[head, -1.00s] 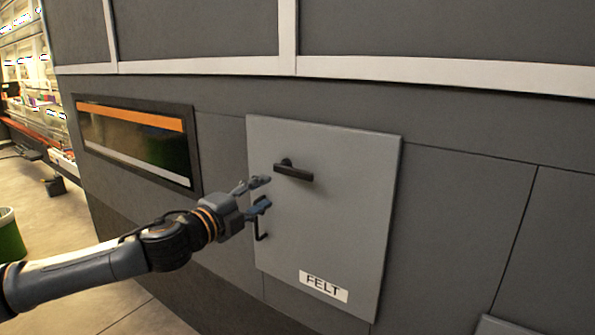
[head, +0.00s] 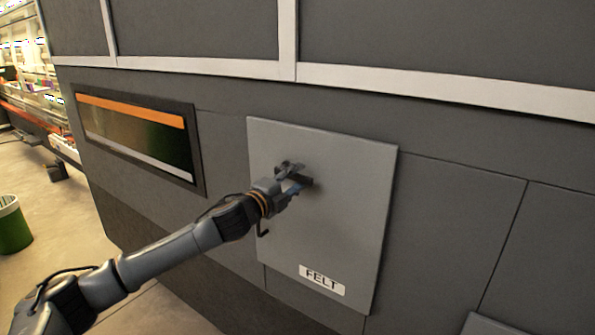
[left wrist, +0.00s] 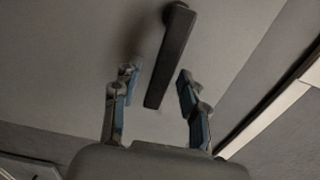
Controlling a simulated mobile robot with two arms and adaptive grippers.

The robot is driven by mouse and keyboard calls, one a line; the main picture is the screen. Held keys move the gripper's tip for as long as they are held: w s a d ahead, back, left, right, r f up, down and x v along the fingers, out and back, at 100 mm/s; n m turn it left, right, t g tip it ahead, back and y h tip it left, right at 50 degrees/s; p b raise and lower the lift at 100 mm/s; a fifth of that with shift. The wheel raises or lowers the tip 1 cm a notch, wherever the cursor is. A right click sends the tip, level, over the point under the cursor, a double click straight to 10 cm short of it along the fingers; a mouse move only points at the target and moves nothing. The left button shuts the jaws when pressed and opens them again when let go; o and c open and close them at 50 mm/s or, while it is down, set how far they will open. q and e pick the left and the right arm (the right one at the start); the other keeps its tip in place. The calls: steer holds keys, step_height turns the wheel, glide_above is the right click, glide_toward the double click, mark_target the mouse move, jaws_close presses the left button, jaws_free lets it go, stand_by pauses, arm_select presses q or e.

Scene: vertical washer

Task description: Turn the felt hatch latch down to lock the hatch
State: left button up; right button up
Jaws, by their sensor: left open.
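The grey felt hatch (head: 345,215) carries a white FELT label (head: 322,280) near its bottom and sits against the dark machine wall. Its black latch (head: 305,181) is a bar that points to the right in the head view and is partly hidden by my gripper. My left gripper (head: 297,176) is open at the latch. In the left wrist view the latch bar (left wrist: 169,62) reaches between the two open fingers of my left gripper (left wrist: 157,92), with gaps visible on both sides. My right gripper is not in view.
A window with an orange strip (head: 135,112) is left of the hatch. A green bin (head: 14,228) stands on the floor at far left.

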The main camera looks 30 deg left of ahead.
arm_select(q)
steer(key=shift+w+d, duration=0.1)
steer(key=shift+w, duration=0.45)
jaws_close()
steer(key=shift+s, duration=0.1)
